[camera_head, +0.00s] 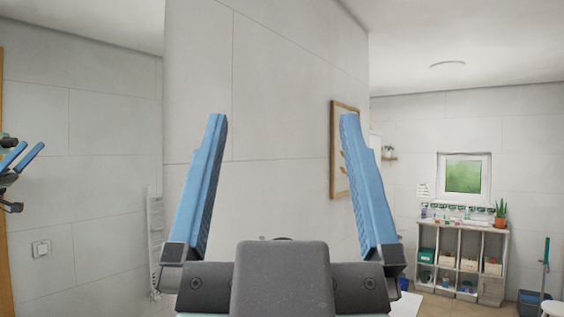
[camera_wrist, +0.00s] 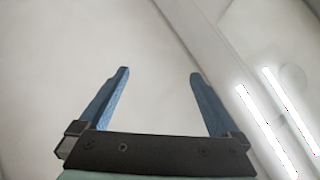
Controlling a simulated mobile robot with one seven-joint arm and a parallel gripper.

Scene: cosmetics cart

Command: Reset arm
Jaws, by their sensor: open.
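My gripper (camera_head: 282,135) stands large in the middle of the head view, its two blue fingers pointing up and wide apart. Nothing is between the fingers. In the wrist view my gripper (camera_wrist: 159,75) also shows open and empty, with a pale, plain surface behind it. No object is in contact with the fingers in either view.
A tiled wall (camera_head: 275,90) stands behind my gripper, with a wooden frame (camera_head: 340,150) on it. At the far right are a shelf unit (camera_head: 487,240) with boxes and bottles, a potted plant (camera_head: 501,215) and a window (camera_head: 463,176). Bright light strips (camera_wrist: 265,130) show in the wrist view.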

